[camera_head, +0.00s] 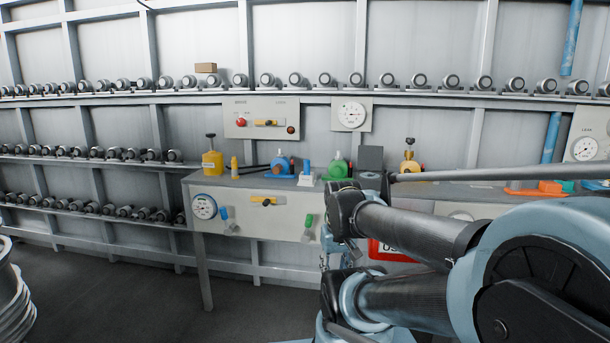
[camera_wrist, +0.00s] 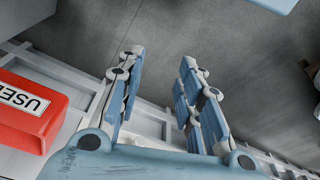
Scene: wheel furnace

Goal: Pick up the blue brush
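A small upright blue item with a white base, which looks like the blue brush (camera_head: 307,168), stands on the workbench (camera_head: 262,188) in the head view. It is between a blue rounded object (camera_head: 281,165) and a green rounded object (camera_head: 337,167). The brush does not show in the wrist view. My gripper (camera_wrist: 161,60) is open and empty in the wrist view, its two fingers apart over the grey floor.
A red container marked "USED" (camera_wrist: 34,112) lies left of my gripper, partly cut off.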

